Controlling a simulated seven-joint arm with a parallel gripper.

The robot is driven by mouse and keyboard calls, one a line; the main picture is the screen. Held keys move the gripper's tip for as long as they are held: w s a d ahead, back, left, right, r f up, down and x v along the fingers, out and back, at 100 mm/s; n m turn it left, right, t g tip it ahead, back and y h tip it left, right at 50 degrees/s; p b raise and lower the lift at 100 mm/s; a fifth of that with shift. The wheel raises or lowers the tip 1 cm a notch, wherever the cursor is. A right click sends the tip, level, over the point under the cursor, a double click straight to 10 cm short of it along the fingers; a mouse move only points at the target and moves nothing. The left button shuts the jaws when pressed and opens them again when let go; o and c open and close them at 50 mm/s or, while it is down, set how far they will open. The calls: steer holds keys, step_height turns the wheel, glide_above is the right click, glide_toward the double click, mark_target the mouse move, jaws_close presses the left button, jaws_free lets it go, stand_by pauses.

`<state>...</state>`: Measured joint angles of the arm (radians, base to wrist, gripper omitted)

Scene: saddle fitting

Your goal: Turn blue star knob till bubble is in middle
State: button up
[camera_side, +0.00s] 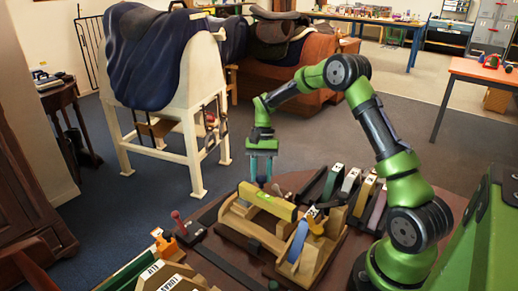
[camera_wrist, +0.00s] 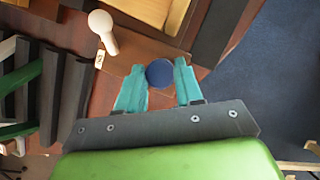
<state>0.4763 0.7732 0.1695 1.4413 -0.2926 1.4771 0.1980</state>
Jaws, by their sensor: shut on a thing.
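My gripper (camera_wrist: 161,75) has its teal fingers on either side of a round dark blue knob (camera_wrist: 160,73), shut on it. In the side view my gripper (camera_side: 263,178) points down at the far edge of the table, behind the wooden fixture (camera_side: 250,232). The knob's star shape cannot be made out, and I cannot pick the knob out in the side view. A yellow bar (camera_side: 267,201), which looks like a level, lies across the top of the fixture. Its bubble is too small to see.
A white round-headed knob (camera_wrist: 103,25) with a small label stands near my fingers. An orange knob (camera_side: 317,226) and a blue curved strip (camera_side: 298,241) are on the fixture's right side. Several coloured blocks stand in racks (camera_side: 350,185) behind. A saddle stand (camera_side: 180,110) is beyond the table.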

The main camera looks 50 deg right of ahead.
steer(key=shift+n+h, duration=0.3)
steer(key=shift+n, duration=0.4)
steer(key=o, duration=1)
steer(key=v, duration=1.7)
steer(key=shift+w, duration=0.3)
steer(key=shift+d+f, duration=0.1)
